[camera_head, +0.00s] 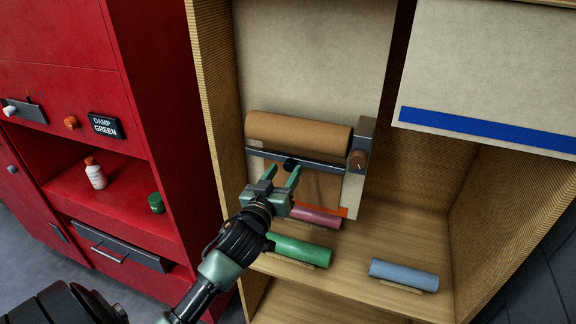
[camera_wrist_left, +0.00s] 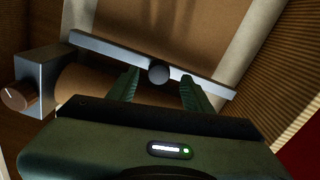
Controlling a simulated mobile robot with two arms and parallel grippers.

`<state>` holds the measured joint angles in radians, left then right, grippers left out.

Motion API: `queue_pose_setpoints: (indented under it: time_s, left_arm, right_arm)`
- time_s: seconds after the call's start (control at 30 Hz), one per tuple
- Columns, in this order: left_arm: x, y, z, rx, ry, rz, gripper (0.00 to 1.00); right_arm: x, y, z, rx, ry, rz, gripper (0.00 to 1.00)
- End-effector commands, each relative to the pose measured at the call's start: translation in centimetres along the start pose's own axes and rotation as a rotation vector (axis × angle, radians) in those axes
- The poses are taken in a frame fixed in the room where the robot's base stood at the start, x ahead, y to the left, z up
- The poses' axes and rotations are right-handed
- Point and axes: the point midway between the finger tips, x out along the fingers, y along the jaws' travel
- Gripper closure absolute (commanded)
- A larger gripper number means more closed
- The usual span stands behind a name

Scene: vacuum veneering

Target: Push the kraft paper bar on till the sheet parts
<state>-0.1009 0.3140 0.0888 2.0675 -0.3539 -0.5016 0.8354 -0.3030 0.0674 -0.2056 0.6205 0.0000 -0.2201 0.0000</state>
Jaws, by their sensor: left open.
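The kraft paper roll (camera_head: 298,133) is a brown cylinder mounted on a pale back panel. A thin grey bar (camera_head: 325,167) with a round black knob (camera_head: 289,163) runs just below the roll. Brown sheet (camera_head: 322,187) hangs below the bar; it also shows beyond the bar in the left wrist view (camera_wrist_left: 165,22). My left gripper (camera_head: 278,177) is open and empty at the bar. In the left wrist view the bar (camera_wrist_left: 205,85) crosses at the fingertips, and the knob (camera_wrist_left: 158,74) sits between them, apart from both. Contact with the bar is unclear. My right gripper is out of view.
Red (camera_head: 318,217), green (camera_head: 300,248) and blue (camera_head: 404,273) rolls lie on the wooden shelf (camera_head: 350,262) below. A grey end block with a copper knob (camera_head: 357,160) is at the bar's right. A red cabinet (camera_head: 150,100) stands left.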

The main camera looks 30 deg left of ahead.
Motion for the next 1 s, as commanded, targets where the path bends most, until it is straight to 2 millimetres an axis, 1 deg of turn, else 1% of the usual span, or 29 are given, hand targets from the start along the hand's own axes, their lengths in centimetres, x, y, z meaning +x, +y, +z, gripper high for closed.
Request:
queue_pose_setpoints:
  time_s: [0.03, 0.2, 0.47, 0.5, 0.57, 0.6, 0.67, 1.0]
  left_arm:
    - [0.7, 0.1, -0.2, 0.001, 0.000, 0.001, 0.50]
    - [2.0, 0.1, 0.0, 0.000, 0.000, 0.001, 0.50]
    - [2.1, 0.0, 0.1, 0.001, -0.001, 0.001, 0.50]
    - [2.1, 0.0, 0.1, 0.001, -0.001, 0.001, 0.55]
    - [2.1, 0.0, 0.1, 0.001, -0.001, 0.001, 0.72]
    - [2.1, 0.0, 0.1, 0.001, -0.001, 0.001, 0.83]
    - [2.1, 0.0, 0.1, 0.000, -0.001, 0.001, 1.00]
    - [2.1, 0.1, 0.1, 0.000, -0.001, 0.001, 1.00]
  right_arm:
    - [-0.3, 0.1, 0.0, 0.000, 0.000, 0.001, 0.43]
    - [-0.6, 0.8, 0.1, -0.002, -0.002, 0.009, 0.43]
    - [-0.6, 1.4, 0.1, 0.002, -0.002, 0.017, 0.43]
    - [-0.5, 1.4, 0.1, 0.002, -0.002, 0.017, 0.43]
    - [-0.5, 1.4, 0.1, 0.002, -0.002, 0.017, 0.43]
    - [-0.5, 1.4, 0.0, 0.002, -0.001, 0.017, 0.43]
    - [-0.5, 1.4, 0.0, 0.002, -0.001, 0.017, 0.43]
    - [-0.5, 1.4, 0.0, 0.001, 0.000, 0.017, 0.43]
